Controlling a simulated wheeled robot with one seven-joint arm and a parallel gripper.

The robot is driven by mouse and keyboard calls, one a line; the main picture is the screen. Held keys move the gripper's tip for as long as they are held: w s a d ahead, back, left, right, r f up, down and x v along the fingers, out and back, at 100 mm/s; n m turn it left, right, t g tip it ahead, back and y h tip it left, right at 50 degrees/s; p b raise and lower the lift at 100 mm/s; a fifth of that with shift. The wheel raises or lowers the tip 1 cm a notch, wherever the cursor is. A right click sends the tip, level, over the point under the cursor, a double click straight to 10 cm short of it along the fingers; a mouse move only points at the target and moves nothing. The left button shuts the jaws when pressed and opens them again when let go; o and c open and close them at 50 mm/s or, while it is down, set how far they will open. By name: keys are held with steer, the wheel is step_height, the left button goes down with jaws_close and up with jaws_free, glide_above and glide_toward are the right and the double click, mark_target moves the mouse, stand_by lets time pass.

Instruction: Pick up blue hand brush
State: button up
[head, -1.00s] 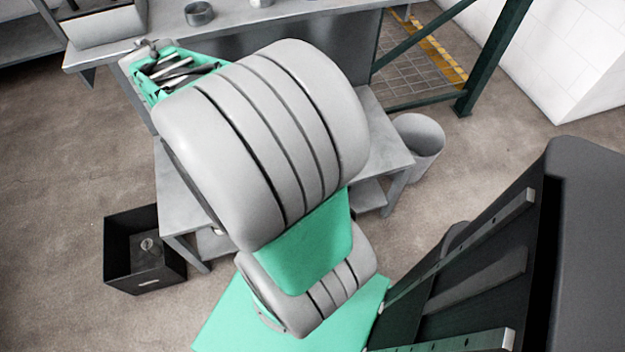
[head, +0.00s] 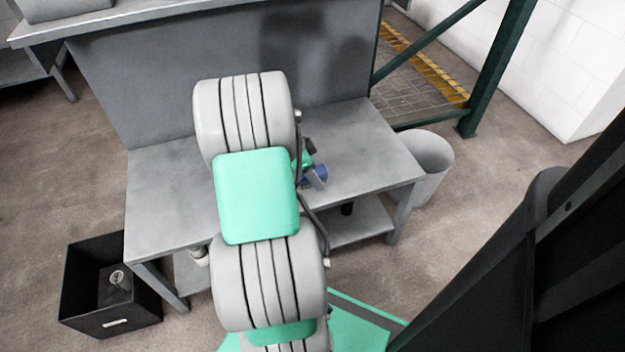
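The blue hand brush (head: 321,172) shows only as a small blue patch on the grey bench, right of my arm. My gripper (head: 312,176) is low over the bench top at the brush, with dark grey finger parts next to and in front of the blue. My arm and the gripper hide most of the brush. I cannot tell whether the fingers touch it, or whether they are open or shut.
The low grey bench (head: 165,205) has a clear top left and right of my arm. A grey panel (head: 160,85) rises behind it. A black box (head: 110,285) stands on the floor at left, a grey bin (head: 432,165) at right.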

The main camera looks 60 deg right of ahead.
jaws_close()
stand_by(0.8)
